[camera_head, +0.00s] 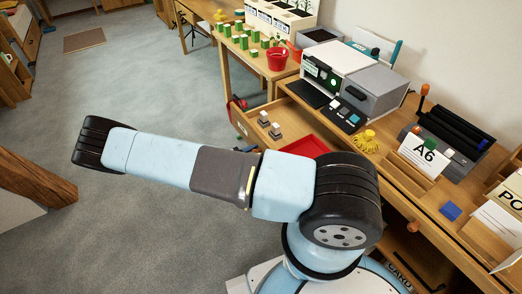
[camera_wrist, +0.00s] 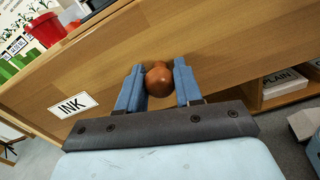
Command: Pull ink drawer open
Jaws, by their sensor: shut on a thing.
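In the wrist view, my gripper (camera_wrist: 158,82) is shut around a round brown knob (camera_wrist: 158,80) on a wooden drawer front (camera_wrist: 215,45). One blue finger is on each side of the knob. A white label reading INK (camera_wrist: 73,104) is on the same front, left of the knob. In the head view, a drawer (camera_head: 240,122) stands out from the desk with its inside showing. It holds small grey-and-white blocks (camera_head: 269,125) and a red tray (camera_head: 306,148). My arm hides part of this drawer, its knob and my gripper there.
The desk (camera_head: 400,196) bears a white-and-grey machine (camera_head: 345,75), a yellow object (camera_head: 367,140) and an A6 card (camera_head: 424,155). A side table with a red pot (camera_head: 277,58) stands behind. A wooden post (camera_head: 35,180) is at left. The grey floor between is clear.

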